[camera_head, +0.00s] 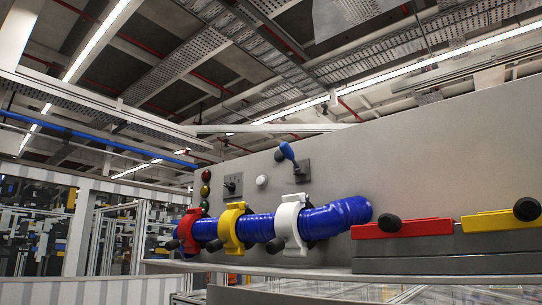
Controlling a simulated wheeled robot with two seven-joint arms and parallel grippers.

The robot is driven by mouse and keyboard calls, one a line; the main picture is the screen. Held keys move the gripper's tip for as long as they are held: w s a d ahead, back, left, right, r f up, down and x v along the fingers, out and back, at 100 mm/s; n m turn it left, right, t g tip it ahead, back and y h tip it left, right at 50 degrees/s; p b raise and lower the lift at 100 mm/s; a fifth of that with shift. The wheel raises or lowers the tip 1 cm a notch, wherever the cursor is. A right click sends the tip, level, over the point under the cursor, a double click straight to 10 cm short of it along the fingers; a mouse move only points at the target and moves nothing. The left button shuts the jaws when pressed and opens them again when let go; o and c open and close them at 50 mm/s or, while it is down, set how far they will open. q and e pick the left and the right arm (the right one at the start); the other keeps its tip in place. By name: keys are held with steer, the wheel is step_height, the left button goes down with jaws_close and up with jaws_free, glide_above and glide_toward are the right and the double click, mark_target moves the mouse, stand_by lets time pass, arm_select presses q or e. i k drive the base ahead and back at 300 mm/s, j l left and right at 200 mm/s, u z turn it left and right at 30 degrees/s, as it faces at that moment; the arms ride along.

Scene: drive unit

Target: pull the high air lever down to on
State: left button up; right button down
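The high air lever appears as a blue-handled lever (288,152) on a small grey plate high on the grey panel, right of centre in the head view. Its blue handle points up and to the left from its pivot. Neither of my grippers shows in the head view, and nothing touches the lever.
A thick blue hose (335,217) with red, yellow (233,228) and white (290,224) clamps runs below the lever. Red (402,228) and yellow (500,220) bars with black knobs sit at the right. A rotary switch (232,186) and white button (262,181) are left of the lever.

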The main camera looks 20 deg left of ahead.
mark_target(286, 148)
steer(key=j, duration=1.35)
